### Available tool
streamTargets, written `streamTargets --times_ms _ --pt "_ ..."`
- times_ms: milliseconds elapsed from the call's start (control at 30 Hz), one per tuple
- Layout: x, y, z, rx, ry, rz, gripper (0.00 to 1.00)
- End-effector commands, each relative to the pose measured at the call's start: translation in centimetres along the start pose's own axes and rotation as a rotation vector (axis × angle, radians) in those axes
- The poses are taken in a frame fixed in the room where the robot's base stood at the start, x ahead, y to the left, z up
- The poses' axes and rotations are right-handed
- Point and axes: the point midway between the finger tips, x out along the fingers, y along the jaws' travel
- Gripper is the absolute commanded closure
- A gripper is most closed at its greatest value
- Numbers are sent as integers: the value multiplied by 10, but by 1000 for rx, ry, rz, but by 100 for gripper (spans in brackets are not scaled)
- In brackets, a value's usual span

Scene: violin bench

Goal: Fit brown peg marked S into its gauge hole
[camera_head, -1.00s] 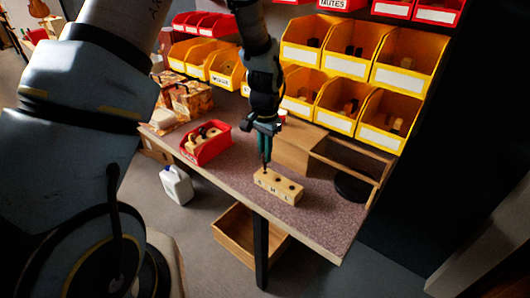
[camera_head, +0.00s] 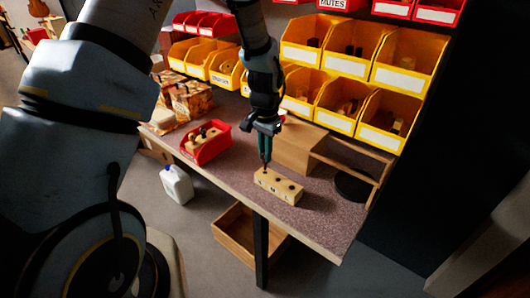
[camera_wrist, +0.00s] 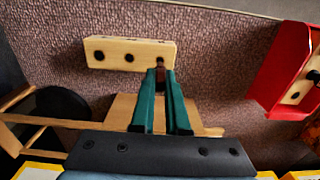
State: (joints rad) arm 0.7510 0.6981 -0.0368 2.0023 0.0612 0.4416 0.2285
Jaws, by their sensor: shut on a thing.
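The pale wooden gauge block (camera_head: 279,186) lies near the front of the workbench, with dark round holes in its top and letters on its front face. It also shows in the wrist view (camera_wrist: 118,48). My gripper (camera_head: 265,157) points down over the block's left end. In the wrist view its green fingers (camera_wrist: 161,78) are shut on the brown peg (camera_wrist: 160,73). The peg is at the end hole, on the right in that view; the other two holes are empty. The peg's lower end is hidden, so I cannot tell how deep it sits.
A red bin (camera_head: 209,150) holding a wooden block with pegs stands left of the gauge block. Yellow bins (camera_head: 385,118) line the back.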

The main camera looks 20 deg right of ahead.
Motion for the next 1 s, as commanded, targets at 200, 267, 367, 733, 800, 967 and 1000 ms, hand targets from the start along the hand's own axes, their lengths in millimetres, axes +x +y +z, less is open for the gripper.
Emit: streamTargets --times_ms 200,267,367,733,800,967,1000 --pt "6 0 0 0 0 0 100" --pt "7 0 0 0 0 0 100" --pt "10 0 0 0 0 0 100" --pt "19 0 0 0 0 0 100" --pt "20 0 0 0 -1 0 100" --pt "24 0 0 0 -1 0 100" --pt "25 0 0 0 -1 0 100"
